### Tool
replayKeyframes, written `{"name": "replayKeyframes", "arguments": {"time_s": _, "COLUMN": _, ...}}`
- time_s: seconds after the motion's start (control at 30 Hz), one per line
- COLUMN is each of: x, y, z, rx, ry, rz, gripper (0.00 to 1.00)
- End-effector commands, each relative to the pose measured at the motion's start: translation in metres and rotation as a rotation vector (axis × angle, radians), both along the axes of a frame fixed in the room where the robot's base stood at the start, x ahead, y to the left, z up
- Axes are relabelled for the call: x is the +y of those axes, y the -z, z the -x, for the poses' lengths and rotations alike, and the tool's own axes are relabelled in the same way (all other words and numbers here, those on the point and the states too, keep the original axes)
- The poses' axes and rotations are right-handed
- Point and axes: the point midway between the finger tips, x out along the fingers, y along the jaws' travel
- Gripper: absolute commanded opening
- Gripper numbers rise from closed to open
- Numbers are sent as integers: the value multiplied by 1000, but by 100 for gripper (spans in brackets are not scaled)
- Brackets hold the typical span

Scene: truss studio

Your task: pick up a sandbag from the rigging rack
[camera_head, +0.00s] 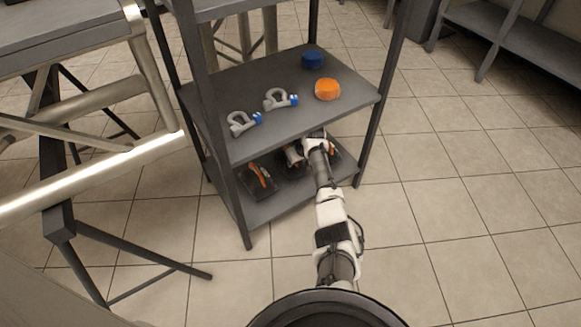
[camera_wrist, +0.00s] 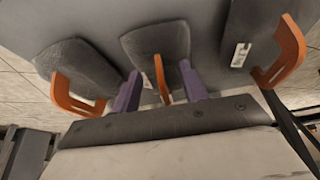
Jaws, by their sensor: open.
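Dark grey sandbags with orange handles lie on the lowest shelf of the rigging rack. In the wrist view I see a left sandbag (camera_wrist: 72,62), a middle sandbag (camera_wrist: 150,42) and a right sandbag (camera_wrist: 246,22). My gripper (camera_wrist: 159,68) is open, with its purple fingers on either side of the middle sandbag's orange handle (camera_wrist: 162,80). Whether the fingers touch it I cannot tell. In the head view one sandbag (camera_head: 259,180) shows clearly at the left of the shelf; my arm and the shelf above partly hide the others and my fingers.
The rack's middle shelf (camera_head: 240,85) is just above my wrist and holds two shackles (camera_head: 243,122), an orange tape roll (camera_head: 327,89) and a blue one (camera_head: 313,60). A rack post (camera_head: 238,200) stands left of my arm.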

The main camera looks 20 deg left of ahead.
Motion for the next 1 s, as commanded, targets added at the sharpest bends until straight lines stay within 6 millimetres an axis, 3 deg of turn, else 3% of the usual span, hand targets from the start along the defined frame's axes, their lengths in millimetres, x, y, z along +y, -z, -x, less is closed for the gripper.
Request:
{"name": "replayKeyframes", "arguments": {"time_s": 0.63, "x": 39, "y": 4, "z": -33, "rx": -2, "ry": -1, "rz": 0, "gripper": 44}}
{"name": "replayKeyframes", "arguments": {"time_s": 1.0, "x": 40, "y": 10, "z": -35, "rx": 1, "ry": 0, "rz": -1, "gripper": 44}}
